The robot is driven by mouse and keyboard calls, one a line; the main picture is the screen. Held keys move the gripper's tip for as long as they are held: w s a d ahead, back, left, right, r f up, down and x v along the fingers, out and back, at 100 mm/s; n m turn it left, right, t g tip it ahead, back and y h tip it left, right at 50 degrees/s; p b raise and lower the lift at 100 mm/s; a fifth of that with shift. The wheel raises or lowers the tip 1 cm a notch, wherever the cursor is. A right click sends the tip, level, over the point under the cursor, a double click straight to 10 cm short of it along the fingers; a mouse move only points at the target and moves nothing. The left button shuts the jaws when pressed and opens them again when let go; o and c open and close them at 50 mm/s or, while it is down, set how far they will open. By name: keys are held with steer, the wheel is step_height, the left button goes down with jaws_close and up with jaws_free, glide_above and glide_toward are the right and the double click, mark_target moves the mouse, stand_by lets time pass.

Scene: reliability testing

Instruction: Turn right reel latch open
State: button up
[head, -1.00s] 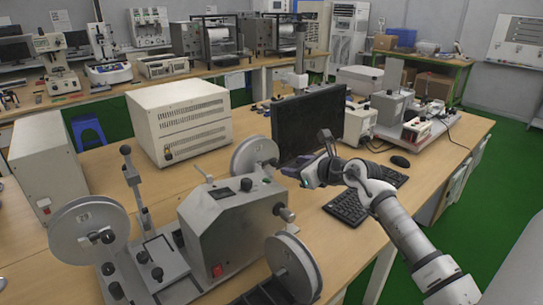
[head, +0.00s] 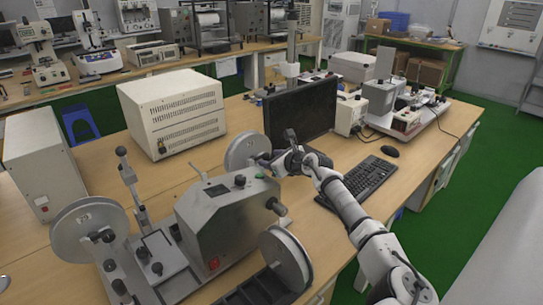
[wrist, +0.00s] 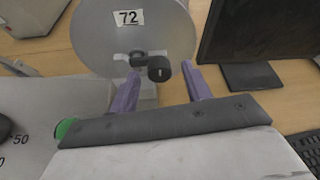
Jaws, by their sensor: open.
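The reel machine (head: 222,222) stands on the near bench, a grey box with reels around it. The far right reel (head: 240,150) is a grey disc behind the box, partly hidden by my gripper; in the wrist view it carries a "72" label (wrist: 128,18). Its black latch knob (wrist: 158,68) sits at the reel's hub on a small dark bar. My gripper (wrist: 160,88) is open, its two purple fingers pointing at the reel, with the knob showing between and just beyond the tips. In the head view my gripper (head: 278,160) is beside that reel.
A monitor (head: 300,112) and keyboard (head: 358,182) stand right of the reel. Another reel (head: 286,260) is at the front right and one (head: 90,228) at the left. A beige box (head: 172,115) stands behind the machine.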

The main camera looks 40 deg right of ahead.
steer(key=shift+w+f, duration=0.1)
steer(key=shift+w, duration=0.05)
steer(key=shift+c, duration=0.2)
steer(key=c, duration=1)
steer(key=shift+o, duration=0.2)
